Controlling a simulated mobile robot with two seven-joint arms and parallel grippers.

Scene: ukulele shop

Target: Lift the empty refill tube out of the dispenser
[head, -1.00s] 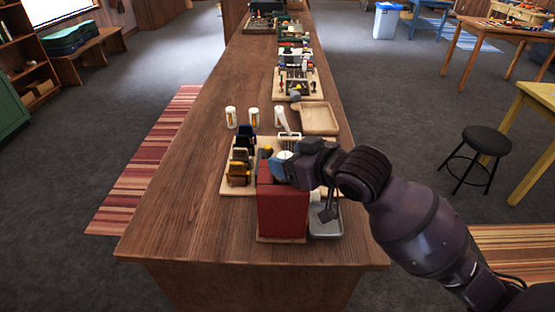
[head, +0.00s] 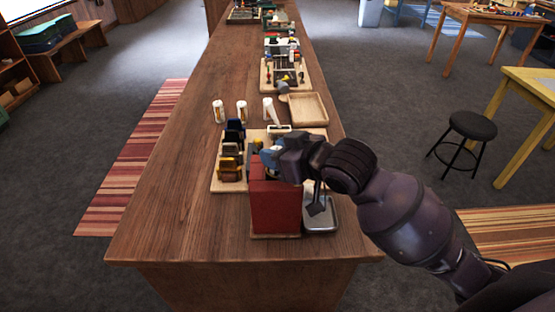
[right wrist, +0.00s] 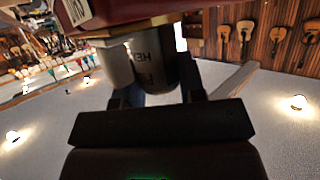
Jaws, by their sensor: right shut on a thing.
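The dispenser is a red box (head: 275,208) near the counter's front end. My right gripper (head: 269,157) is over its top, and my wrist hides much of the top. The right wrist view appears upside down, with the red body (right wrist: 120,12) at the top. There my right gripper (right wrist: 160,92) is shut around a dark refill tube (right wrist: 155,70) with printed letters. The tube stands against the dispenser's tan top plate, and I cannot tell whether it is clear of the opening. A light grey cylinder (right wrist: 117,65) stands beside it. My left gripper is not in view.
Several small tools stand on a wooden board (head: 217,177) left of the dispenser. A metal tray (head: 322,222) lies to its right. White bottles (head: 242,111) and a wooden tray (head: 307,108) stand behind. The counter's left side is clear.

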